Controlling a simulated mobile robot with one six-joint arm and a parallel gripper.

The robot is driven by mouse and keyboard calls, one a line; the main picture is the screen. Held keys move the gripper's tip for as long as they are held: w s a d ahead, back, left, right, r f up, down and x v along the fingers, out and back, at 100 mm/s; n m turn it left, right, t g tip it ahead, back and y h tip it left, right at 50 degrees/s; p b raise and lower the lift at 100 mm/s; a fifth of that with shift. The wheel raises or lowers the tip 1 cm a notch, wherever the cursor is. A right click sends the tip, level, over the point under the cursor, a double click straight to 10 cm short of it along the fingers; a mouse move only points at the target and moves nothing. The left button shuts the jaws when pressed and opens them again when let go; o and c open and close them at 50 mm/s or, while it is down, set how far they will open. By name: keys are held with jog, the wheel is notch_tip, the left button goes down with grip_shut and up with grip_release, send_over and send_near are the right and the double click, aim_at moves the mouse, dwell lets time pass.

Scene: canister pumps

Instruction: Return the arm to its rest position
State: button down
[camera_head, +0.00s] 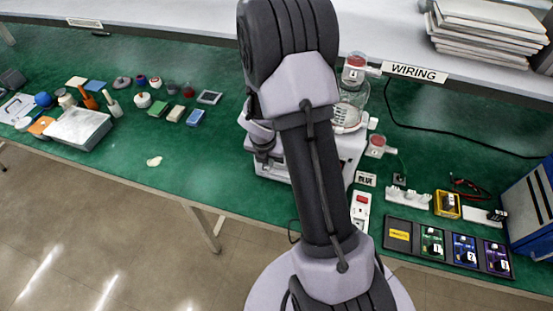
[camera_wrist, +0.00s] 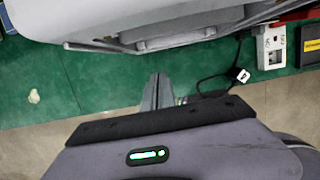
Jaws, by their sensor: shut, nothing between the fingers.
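My arm (camera_head: 318,175) rises through the middle of the head view, its upper links in front of the pump machine on the green bench. My gripper (camera_wrist: 158,88) shows in the wrist view as two dark grey fingers close together, shut and empty. It points toward the bench's front edge, below the white machine body (camera_wrist: 160,38), and seems apart from it. In the head view my gripper cannot be made out clearly. The machine (camera_head: 353,150) is partly hidden behind my arm; red-topped gauges (camera_head: 354,68) and a glass vessel show on its right.
A black cable with a plug tagged 2 (camera_wrist: 240,75) lies near my fingers. A switch box (camera_head: 360,210), white power strip (camera_head: 408,198), yellow meter (camera_head: 447,204) and black module tray (camera_head: 400,250) are right.

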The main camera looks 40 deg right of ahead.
jog(key=a+r+m+b, duration=0.3)
jog(key=a+r+m, duration=0.15)
jog(key=r, duration=0.55)
jog(key=s+a+r+m+t+y+b, duration=0.1)
jog(key=s+a+m+t+y+b, duration=0.1)
jog(key=s+a+m+b, duration=0.5)
jog(key=s+a+r+m+t+y+b, duration=0.2)
jog(key=s+a+m+b, duration=0.6)
jog(key=m, duration=1)
jog(key=s, duration=0.4)
jog(key=shift+a, duration=0.4)
jog(key=shift+m, duration=0.25)
